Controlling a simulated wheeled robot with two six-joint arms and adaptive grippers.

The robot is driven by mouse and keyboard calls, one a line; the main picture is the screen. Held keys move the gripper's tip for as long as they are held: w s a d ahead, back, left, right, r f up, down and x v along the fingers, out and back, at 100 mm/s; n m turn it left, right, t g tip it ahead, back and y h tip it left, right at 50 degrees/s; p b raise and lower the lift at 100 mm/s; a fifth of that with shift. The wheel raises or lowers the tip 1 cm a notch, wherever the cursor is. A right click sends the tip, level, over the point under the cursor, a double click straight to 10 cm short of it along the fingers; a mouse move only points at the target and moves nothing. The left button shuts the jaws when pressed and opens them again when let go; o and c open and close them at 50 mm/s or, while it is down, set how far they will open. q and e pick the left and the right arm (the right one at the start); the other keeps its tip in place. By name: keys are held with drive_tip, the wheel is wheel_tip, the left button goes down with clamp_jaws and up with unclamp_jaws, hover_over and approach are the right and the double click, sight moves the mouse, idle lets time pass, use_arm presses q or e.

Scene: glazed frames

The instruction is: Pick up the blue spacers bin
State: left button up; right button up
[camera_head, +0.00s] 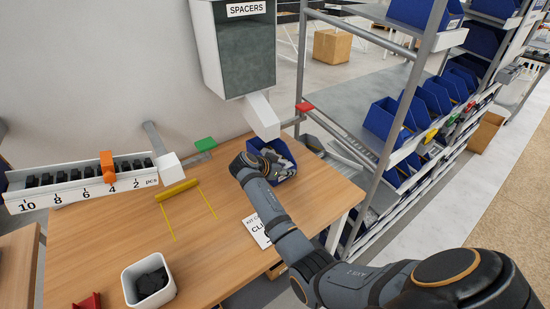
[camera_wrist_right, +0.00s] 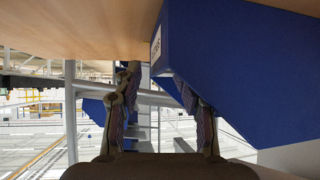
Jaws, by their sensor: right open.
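The blue spacers bin (camera_head: 284,177) stands at the table's back right, below the chute of the dispenser labelled SPACERS. Pale grey contents show in it. My right gripper (camera_head: 262,163) is at the bin's near left side in the head view, and its fingertips are hard to make out there. In the right wrist view the bin (camera_wrist_right: 240,70) fills the upper right, with a white label at its left edge. The right gripper (camera_wrist_right: 162,105) is open there, its fingers apart. One finger overlaps the bin's lower edge; I cannot tell whether it touches. My left gripper is not in view.
The SPACERS dispenser (camera_head: 238,55) and its white chute (camera_head: 262,116) hang close above. A metal rack (camera_head: 372,165) with several blue bins stands to the right. A counting rail (camera_head: 80,184), yellow bracket (camera_head: 178,190) and white cup (camera_head: 127,283) occupy the table's left part.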

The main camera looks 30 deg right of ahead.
drive_tip(key=shift+s+d+f, duration=0.1)
drive_tip(key=shift+s+f, duration=0.15)
drive_tip(key=shift+f, duration=0.35)
drive_tip(key=shift+s+a+r, duration=0.1)
drive_tip(key=shift+a, duration=0.7)
drive_tip(key=c, duration=0.5)
drive_tip(key=shift+c, duration=1.4)
drive_tip(key=shift+s+r, duration=0.1)
drive_tip(key=shift+s, duration=0.1)
clamp_jaws()
drive_tip(key=shift+d, duration=0.15)
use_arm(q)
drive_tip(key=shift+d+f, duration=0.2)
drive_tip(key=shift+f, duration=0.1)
use_arm(e)
drive_tip(key=shift+w, duration=0.1)
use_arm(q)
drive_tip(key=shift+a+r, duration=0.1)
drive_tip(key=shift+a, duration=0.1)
use_arm(e)
drive_tip(key=shift+r, duration=0.1)
